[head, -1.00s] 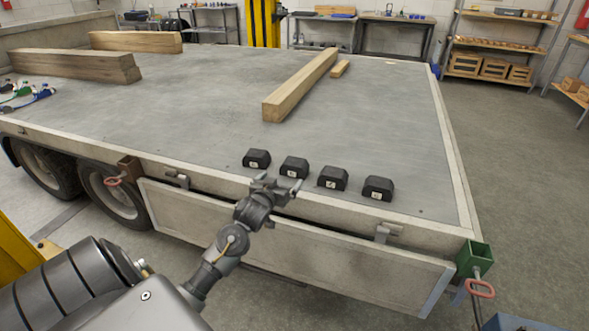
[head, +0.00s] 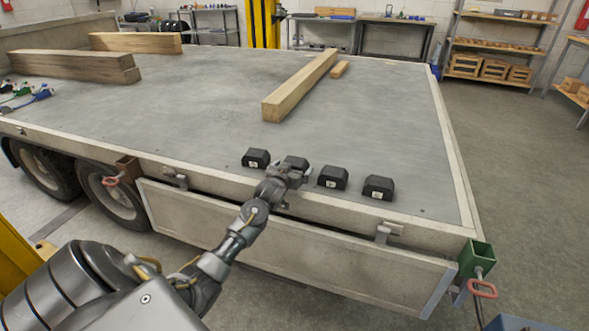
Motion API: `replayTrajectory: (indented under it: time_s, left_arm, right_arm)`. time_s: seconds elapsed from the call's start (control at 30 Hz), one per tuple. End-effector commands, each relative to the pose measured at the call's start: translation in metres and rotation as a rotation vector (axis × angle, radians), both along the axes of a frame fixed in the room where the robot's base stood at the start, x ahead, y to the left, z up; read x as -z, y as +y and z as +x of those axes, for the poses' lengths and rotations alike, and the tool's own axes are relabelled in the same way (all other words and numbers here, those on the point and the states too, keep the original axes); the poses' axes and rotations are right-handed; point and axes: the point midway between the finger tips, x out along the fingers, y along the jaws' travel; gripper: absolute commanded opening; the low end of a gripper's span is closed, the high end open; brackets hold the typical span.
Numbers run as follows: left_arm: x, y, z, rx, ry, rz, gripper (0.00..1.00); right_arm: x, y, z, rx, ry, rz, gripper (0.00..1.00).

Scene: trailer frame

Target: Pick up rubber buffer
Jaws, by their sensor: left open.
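Several black rubber buffers stand in a row near the front edge of the grey trailer bed (head: 215,105). The leftmost buffer (head: 256,158) is in full view. The second buffer (head: 297,161) is mostly hidden behind my left gripper (head: 291,172). The third buffer (head: 333,177) and the rightmost buffer (head: 379,188) stand clear to the right. My left gripper is open at the second buffer; I cannot tell whether its fingers are around it or touching it. My right gripper is not in view.
A long timber beam (head: 300,86) and a short wooden piece (head: 340,69) lie behind the buffers. More beams (head: 75,66) lie at the far left. A hinged side board (head: 300,250) hangs below the bed edge. The bed between is clear.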

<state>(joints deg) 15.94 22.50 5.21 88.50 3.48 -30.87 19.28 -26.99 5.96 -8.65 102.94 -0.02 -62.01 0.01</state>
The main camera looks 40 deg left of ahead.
Motion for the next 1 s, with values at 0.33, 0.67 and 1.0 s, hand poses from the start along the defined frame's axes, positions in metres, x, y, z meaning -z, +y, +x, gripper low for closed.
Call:
replayTrajectory:
  time_s: [0.33, 0.67, 1.0]
  left_arm:
    - [0.0007, 0.0013, 0.004, 0.0, 0.0, 0.0, 0.93]
    - [-0.0003, 0.0014, 0.004, 0.0, -0.002, 0.001, 0.56]
    - [-0.0084, 0.0017, 0.0042, 0.0, -0.004, 0.001, 0.56]
  right_arm:
    - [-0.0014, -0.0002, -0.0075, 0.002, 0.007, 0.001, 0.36]
    - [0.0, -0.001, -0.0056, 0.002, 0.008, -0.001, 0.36]
    - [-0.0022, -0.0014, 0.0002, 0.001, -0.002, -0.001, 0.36]
